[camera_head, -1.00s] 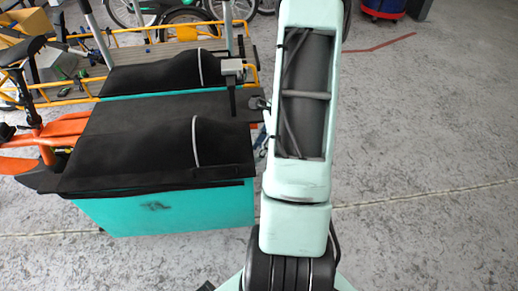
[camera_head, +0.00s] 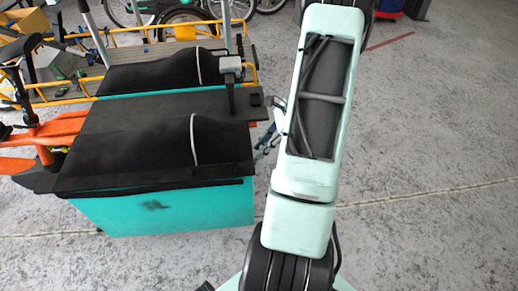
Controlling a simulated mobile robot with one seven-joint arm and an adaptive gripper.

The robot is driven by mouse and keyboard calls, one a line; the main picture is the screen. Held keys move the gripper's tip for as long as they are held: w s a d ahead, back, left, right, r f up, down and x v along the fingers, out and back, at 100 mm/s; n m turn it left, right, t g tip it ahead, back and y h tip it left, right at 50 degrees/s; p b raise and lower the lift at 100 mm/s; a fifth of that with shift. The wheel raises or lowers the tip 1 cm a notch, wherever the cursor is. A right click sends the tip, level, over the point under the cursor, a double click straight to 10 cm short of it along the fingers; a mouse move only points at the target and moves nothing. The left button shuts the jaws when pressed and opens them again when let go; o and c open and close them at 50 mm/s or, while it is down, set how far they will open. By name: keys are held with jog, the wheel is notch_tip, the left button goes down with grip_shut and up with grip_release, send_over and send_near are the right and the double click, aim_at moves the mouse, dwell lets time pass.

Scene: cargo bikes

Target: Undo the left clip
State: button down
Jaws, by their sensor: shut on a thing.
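The cargo bike's teal box (camera_head: 165,210) stands left of my arm, under a black cover (camera_head: 150,145) with two raised humps and thin white lines over them. A black flap (camera_head: 256,100) lies at the cover's right edge. I cannot make out the left clip for certain. My arm runs up the middle of the picture, and my gripper is not visible, nor whether it touches the cover. Small blue parts (camera_head: 267,142) show between the box and my arm; I cannot tell what they are.
A grey block on a black post (camera_head: 230,68) stands at the cover's right side. Orange parts (camera_head: 50,135) and a yellow rack frame (camera_head: 130,30) lie left and behind. Bicycle wheels (camera_head: 185,20) stand at the back. The concrete floor on the right (camera_head: 430,150) is clear.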

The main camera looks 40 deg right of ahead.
jog(key=shift+s+d+f+t+y+b, duration=0.35)
jog(key=shift+d+f+t+y+b, duration=0.3)
jog(key=shift+y+b, duration=0.45)
jog(key=shift+s+d+f+t+y+b, duration=0.45)
jog(key=shift+f+t+y+b, duration=0.4)
jog(key=shift+y, duration=0.45)
jog(key=shift+s+d+f+t+y+b, duration=0.25)
jog(key=shift+d+f+t+y+b, duration=0.3)
jog(key=shift+t+y+b, duration=0.5)
jog(key=shift+g+y, duration=0.25)
jog(key=shift+y, duration=0.1)
jog(key=c, duration=1.8)
grip_release()
jog(key=shift+o, duration=0.2)
jog(key=shift+d, duration=0.1)
jog(key=v, duration=1.2)
jog(key=shift+c, duration=0.4)
